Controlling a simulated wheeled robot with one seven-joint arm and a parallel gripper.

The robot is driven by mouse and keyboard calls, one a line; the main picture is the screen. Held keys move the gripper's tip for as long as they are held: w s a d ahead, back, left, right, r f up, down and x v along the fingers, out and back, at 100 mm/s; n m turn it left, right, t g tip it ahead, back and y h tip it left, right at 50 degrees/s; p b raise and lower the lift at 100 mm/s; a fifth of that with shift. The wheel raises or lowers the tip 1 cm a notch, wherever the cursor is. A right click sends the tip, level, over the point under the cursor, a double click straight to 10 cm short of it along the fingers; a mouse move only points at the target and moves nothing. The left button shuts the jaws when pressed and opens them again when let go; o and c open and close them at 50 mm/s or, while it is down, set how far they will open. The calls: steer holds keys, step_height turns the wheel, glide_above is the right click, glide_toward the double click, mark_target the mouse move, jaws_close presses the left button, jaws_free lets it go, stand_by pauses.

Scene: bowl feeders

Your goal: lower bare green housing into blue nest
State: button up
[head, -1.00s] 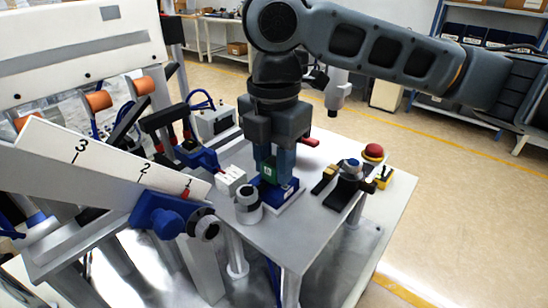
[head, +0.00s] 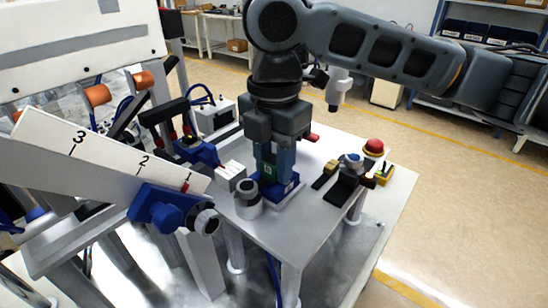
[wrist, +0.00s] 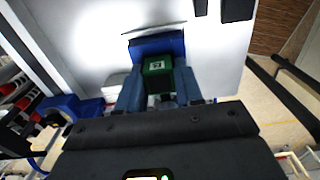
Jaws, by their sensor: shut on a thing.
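The green housing (wrist: 158,66) is between the two blue-grey fingers of my gripper (wrist: 158,88), which is shut on it. It also shows in the head view (head: 268,168), partly covered by the fingers. The blue nest (head: 292,192) sits on the grey table directly under the gripper. In the wrist view the nest (wrist: 157,44) shows just beyond the housing. The housing is at or just over the nest; the fingers hide whether its bottom is seated.
A grey cylinder (head: 247,198) and a white block (head: 231,175) stand close left of the nest. A black fixture (head: 345,185), a red button (head: 374,147) and a yellow piece (head: 384,175) are to the right. A numbered white rail (head: 110,155) is at left. The table front is clear.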

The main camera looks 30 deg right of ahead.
steer(key=o, duration=1.1)
